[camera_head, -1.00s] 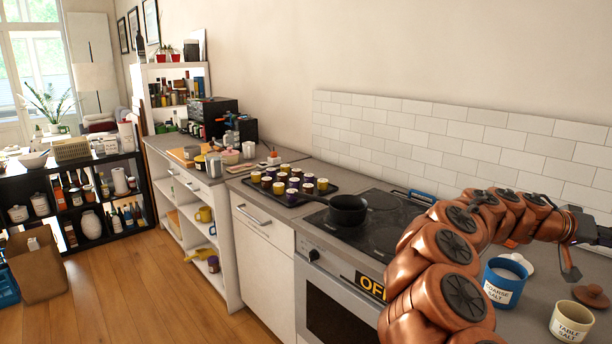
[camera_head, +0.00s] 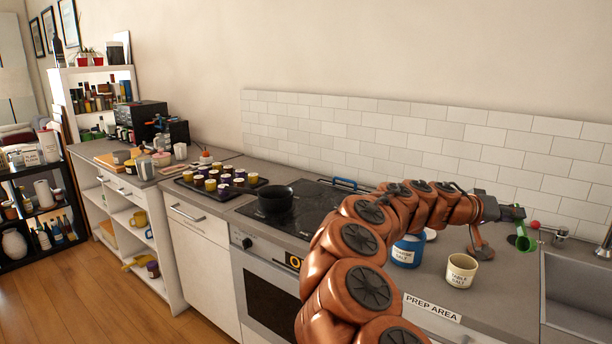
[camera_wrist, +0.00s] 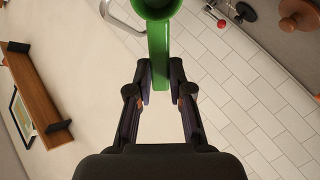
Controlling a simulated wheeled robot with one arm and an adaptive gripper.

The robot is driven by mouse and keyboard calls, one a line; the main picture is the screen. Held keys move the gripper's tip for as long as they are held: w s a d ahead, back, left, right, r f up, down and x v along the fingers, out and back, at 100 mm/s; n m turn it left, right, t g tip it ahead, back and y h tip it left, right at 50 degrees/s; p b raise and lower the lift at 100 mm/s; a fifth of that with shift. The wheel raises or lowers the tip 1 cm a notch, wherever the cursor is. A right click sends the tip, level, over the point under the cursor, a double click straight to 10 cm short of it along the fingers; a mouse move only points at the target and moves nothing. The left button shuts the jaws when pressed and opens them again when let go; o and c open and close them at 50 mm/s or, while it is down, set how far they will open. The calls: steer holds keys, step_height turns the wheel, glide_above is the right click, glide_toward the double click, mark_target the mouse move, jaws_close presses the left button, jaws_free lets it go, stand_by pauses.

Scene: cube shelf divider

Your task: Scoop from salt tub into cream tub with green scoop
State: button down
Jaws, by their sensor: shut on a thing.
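My gripper (camera_head: 512,213) is shut on the handle of the green scoop (camera_head: 524,242) and holds it above the counter, right of both tubs. In the wrist view the scoop (camera_wrist: 159,45) extends from between my fingers (camera_wrist: 160,92), its round bowl cut off by the top edge. I cannot tell whether it holds anything. The blue tub (camera_head: 407,252), labelled coarse salt, stands upright, partly behind my arm. The cream tub (camera_head: 461,273), labelled table salt, stands upright and open to its right. Their contents are not clear in this view.
A white lid (camera_head: 430,235) lies behind the blue tub. A sink (camera_head: 580,285) with a tap is at the right. The tiled wall (camera_head: 400,140) runs behind the counter. A black pan (camera_head: 276,201) stands on the hob, with a tray of several cups (camera_head: 230,192) to its left.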

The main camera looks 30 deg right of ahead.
steer(key=w+a+f+n+t+y, duration=0.2)
steer(key=w+a+n+t+y, duration=0.3)
steer(key=w+a, duration=0.9)
steer(key=w+a+f+n+t+y+p, duration=0.1)
steer(key=w+a+n+t+y, duration=0.4)
steer(key=w+a, duration=1)
steer(key=w+a+f+n+t+y+p, duration=0.1)
steer(key=w+a+f+n+t+y, duration=0.2)
steer(key=w+a+n+t, duration=0.7)
steer(key=shift+w+a+f+n+t+y, duration=0.25)
steer(key=shift+w+a+n+y, duration=1.55)
steer(key=shift+a, duration=6.6)
steer(key=shift+w+m+h, duration=0.8)
steer(key=shift+m+h, duration=0.1)
